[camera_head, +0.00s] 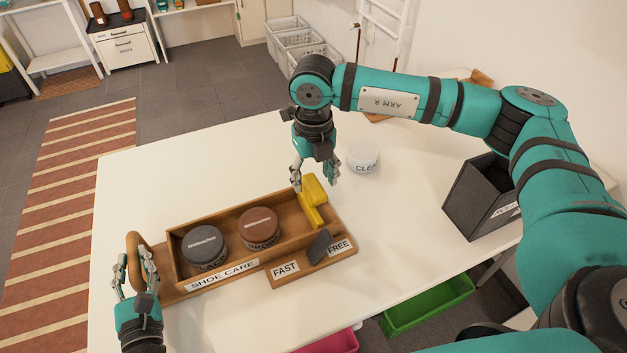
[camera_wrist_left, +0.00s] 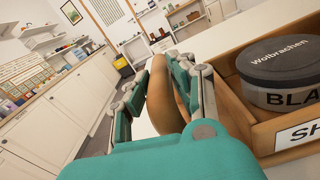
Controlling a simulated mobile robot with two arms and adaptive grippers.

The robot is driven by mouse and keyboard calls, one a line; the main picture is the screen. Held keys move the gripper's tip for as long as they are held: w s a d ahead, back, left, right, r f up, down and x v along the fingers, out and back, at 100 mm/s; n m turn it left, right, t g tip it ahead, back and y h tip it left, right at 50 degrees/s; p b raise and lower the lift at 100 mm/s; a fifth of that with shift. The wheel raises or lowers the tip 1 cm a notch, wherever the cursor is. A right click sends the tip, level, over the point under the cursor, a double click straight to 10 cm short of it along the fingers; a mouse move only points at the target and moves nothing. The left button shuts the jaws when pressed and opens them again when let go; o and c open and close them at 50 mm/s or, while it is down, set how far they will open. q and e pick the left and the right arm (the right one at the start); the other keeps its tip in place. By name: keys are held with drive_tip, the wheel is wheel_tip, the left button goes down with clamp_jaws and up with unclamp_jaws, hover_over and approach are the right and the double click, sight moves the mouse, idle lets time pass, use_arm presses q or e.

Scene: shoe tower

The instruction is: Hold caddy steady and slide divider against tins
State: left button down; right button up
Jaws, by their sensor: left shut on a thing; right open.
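The wooden shoe care caddy (camera_head: 172,262) lies on the white table. A dark grey tin (camera_head: 204,244) and a brown tin (camera_head: 259,226) stand in it side by side. The yellow divider (camera_head: 314,200) is at the caddy's right end, with a gap between it and the brown tin. My left gripper (camera_head: 134,268) is shut on the wooden handle at the left end; the handle (camera_wrist_left: 159,95) also shows between the fingers in the left wrist view. My right gripper (camera_head: 314,170) is open, fingers pointing down, just above and beyond the yellow divider; whether it touches it I cannot tell.
A dark grey lever (camera_head: 319,246) sits near the FREE label on the caddy's front plate. A white round tub (camera_head: 362,156) stands behind the divider. A dark grey box (camera_head: 478,200) stands at the table's right. The table's back left is clear.

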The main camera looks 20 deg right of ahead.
drive_tip(key=shift+f, duration=0.9)
drive_tip(key=shift+c, duration=0.2)
clamp_jaws()
drive_tip(key=shift+a, duration=0.1)
